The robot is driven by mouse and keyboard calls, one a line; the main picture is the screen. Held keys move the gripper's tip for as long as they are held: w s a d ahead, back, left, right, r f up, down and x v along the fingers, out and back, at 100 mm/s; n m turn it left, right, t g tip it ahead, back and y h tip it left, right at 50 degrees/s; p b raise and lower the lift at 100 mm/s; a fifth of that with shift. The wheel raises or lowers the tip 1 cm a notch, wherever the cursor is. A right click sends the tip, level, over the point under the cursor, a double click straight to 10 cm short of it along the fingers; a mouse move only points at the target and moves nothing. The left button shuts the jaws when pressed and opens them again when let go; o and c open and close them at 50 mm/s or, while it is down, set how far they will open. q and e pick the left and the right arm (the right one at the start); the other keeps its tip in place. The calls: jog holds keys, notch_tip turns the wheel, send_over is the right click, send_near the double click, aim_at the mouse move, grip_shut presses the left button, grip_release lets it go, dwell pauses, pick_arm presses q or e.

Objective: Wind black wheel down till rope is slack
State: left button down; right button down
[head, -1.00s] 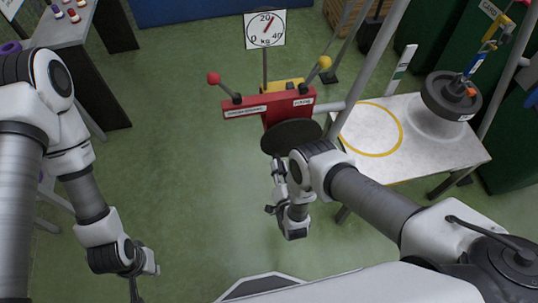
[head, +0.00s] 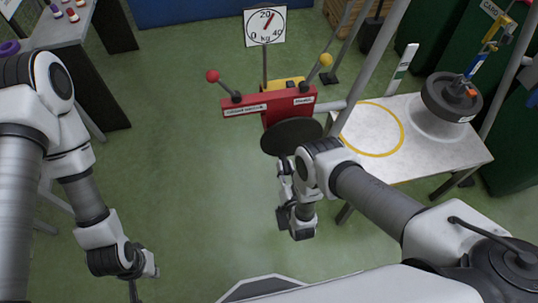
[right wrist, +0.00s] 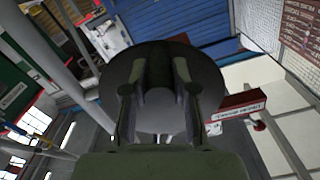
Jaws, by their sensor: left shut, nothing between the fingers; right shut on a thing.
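The black wheel (head: 290,136) is a dark disc under the red two-lever block (head: 270,106). It fills the middle of the right wrist view (right wrist: 205,82). My right gripper (right wrist: 160,95) is shut on a dark part of the wheel, and the exact grip is hard to make out. In the head view my right wrist partly hides this gripper (head: 284,168). My left gripper (head: 134,284) is shut and empty, low at the left, far from the wheel. A dark round weight (head: 452,96) hangs or sits over a grey round base; rope slackness is unclear.
The white dial (head: 265,27) has a red needle a little past 20 kg. A white table (head: 440,165) with a yellow ring stands at the right. Grey poles rise beside the wheel. A dark bench (head: 68,30) is at upper left. Green floor between is clear.

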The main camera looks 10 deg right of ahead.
jog(key=shift+d+f+n, duration=0.2)
jog(key=shift+d+n, duration=0.35)
jog(key=shift+n, duration=0.05)
jog(key=shift+d+f+n+b, duration=0.15)
jog(key=shift+d+n+b, duration=0.3)
jog(key=shift+d+n, duration=0.5)
jog(key=shift+n, duration=0.25)
jog(key=shift+d+n, duration=0.9)
jog(key=shift+n, duration=0.3)
jog(key=shift+r, duration=0.2)
